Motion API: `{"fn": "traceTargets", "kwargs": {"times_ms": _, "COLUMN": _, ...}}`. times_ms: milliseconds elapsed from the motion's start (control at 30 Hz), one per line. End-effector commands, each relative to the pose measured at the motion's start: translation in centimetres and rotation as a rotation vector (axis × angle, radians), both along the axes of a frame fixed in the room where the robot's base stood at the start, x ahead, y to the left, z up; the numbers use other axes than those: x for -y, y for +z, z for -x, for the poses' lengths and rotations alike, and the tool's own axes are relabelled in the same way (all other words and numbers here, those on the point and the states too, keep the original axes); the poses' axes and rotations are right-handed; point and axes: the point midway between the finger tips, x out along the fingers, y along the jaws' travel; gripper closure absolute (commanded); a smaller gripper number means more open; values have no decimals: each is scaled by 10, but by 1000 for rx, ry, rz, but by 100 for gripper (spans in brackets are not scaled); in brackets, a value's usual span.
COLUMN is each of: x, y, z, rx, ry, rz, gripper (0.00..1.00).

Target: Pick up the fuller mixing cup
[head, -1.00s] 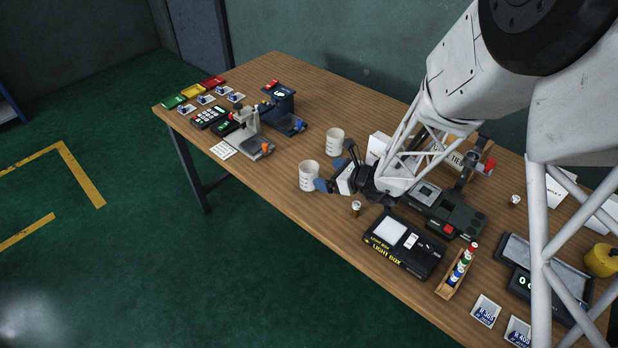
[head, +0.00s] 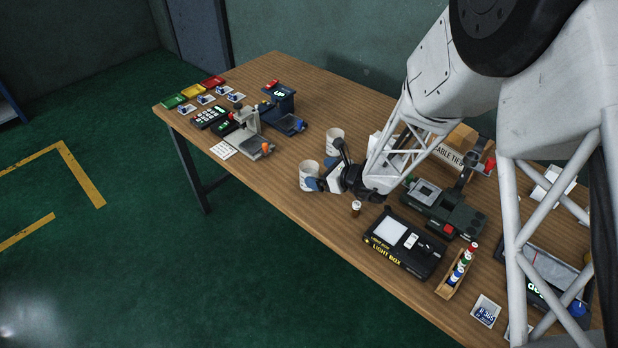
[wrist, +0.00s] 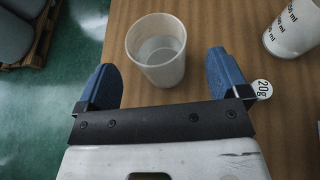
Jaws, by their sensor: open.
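Two white mixing cups stand upright on the table. The nearer cup (head: 309,176) is at the table's front edge side, and the other cup (head: 334,141) is behind it to the right. In the wrist view the nearer cup (wrist: 157,52) shows some clear liquid inside and sits ahead of and between my fingers. The other cup (wrist: 293,30) is at the upper right, cut by the frame, with ml marks; its contents are hidden. My gripper (wrist: 162,82) is open with blue fingertips. In the head view my gripper (head: 322,180) is beside the nearer cup.
A round 20g tag (wrist: 263,89) shows by the right finger. A grey stand (head: 249,137) is to the left, with bare table between it and the cups.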

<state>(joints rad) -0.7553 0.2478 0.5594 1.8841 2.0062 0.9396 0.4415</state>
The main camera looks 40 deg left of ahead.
Motion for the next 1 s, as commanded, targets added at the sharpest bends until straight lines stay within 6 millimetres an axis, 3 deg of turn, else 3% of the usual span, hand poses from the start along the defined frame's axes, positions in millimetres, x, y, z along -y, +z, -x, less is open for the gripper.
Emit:
{"fn": "traceTargets", "kwargs": {"times_ms": 433, "x": -39, "y": -15, "z": 6, "rx": 0, "ry": 1, "rz": -1, "gripper": 7}}
{"fn": "traceTargets", "kwargs": {"times_ms": 1000, "x": -42, "y": -17, "z": 6, "rx": 0, "ry": 0, "rz": -1, "gripper": 7}}
